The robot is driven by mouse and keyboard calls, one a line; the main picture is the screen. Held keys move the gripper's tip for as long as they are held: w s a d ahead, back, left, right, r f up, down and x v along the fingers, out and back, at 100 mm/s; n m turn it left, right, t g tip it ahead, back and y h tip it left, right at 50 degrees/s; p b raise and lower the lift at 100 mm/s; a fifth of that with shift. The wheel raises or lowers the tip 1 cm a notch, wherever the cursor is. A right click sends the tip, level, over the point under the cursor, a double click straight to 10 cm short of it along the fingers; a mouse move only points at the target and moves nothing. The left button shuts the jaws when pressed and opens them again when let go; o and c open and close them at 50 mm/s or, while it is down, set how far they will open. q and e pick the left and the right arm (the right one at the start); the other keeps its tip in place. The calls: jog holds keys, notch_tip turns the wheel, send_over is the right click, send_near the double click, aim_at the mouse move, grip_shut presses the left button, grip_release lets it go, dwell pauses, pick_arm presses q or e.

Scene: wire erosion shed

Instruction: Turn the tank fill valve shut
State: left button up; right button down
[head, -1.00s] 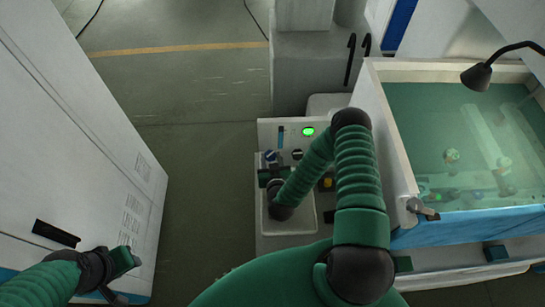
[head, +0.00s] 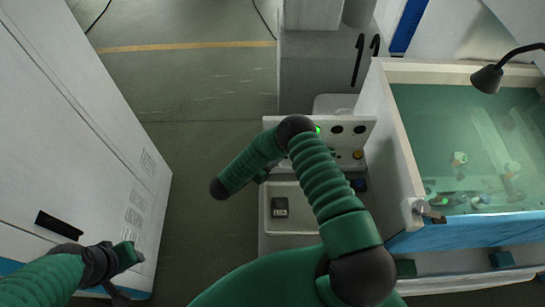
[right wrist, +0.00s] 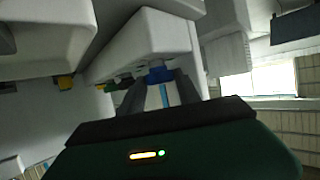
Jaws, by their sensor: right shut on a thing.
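A blue handle (right wrist: 158,73), which looks like the tank fill valve, shows in the right wrist view at the tips of my right gripper (right wrist: 160,88). The grey fingers are shut on it. In the head view my right forearm hides the handle and nearly all of that gripper; how far the handle is turned cannot be seen. My left gripper (head: 128,256) is away at the lower left, beside the white cabinet, holding nothing that I can see; its jaw gap is unclear.
A white-rimmed tank (head: 402,135) of greenish water stands at the right, with a tap (head: 428,211) at its near corner. A pale panel (head: 350,125) has a green light and knobs. A dark box (head: 280,207) lies in the pale tray (head: 298,228). The white cabinet (head: 95,150) bounds the left; floor lies between.

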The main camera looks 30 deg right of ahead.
jog(key=shift+w+m+g, duration=0.15)
jog(key=shift+m+g, duration=0.35)
jog(key=c, duration=1.1)
grip_release()
jog(key=shift+a, duration=0.1)
jog(key=shift+a, duration=0.1)
jog(key=shift+a+r+b, duration=0.15)
jog(key=shift+a+b, duration=0.2)
jog(key=shift+b, duration=0.05)
jog(key=b+v, duration=0.2)
jog(key=v, duration=0.6)
jog(key=b+v, duration=0.2)
jog(key=v, duration=0.6)
jog(key=shift+a+f, duration=0.1)
jog(key=shift+f, duration=0.15)
